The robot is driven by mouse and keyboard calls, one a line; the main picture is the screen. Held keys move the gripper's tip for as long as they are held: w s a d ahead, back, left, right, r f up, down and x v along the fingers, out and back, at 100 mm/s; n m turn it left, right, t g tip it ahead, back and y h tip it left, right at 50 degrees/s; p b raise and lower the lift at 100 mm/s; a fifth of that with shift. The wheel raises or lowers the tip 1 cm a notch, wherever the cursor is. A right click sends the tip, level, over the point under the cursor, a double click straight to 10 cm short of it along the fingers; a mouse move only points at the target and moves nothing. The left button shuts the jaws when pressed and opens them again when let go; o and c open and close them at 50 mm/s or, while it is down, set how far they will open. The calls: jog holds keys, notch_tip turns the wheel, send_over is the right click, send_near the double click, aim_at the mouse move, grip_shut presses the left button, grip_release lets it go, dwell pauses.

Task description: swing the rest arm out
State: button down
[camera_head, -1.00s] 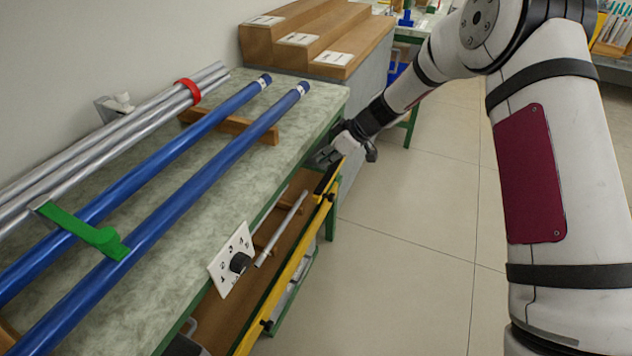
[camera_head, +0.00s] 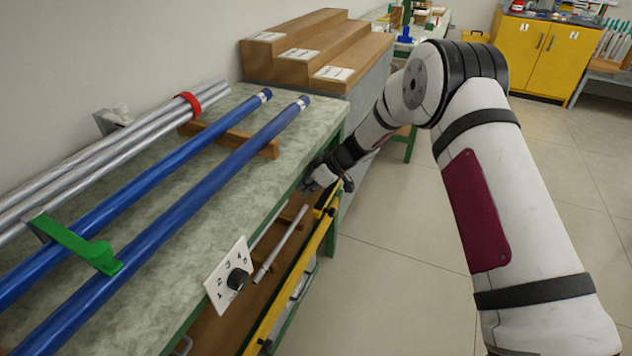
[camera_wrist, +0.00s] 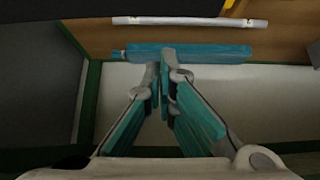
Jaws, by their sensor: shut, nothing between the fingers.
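My gripper (camera_head: 312,182) is at the front edge of the bench (camera_head: 180,255), near its far end. In the wrist view my gripper (camera_wrist: 164,68) has its teal fingers together with nothing between them. A teal bar (camera_wrist: 205,54) lies across the wrist view just beyond the fingertips. It may be the rest arm, folded along the bench front. The tips overlap the bar's lower edge in the picture; I cannot tell whether they touch it. I cannot make out this bar in the head view.
Blue rods (camera_head: 190,205) and grey rods (camera_head: 60,180) lie on the bench. A numbered dial plate (camera_head: 229,275) is on its front. A pale rod (camera_head: 281,243) lies on the shelf behind a yellow rail (camera_head: 290,287). Wooden steps (camera_head: 315,50) stand beyond. The floor at right is clear.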

jog(key=d, duration=0.1)
jog(key=s+d+f, duration=0.1)
jog(key=d, duration=0.1)
jog(key=shift+s+d, duration=0.1)
dwell(0.5)
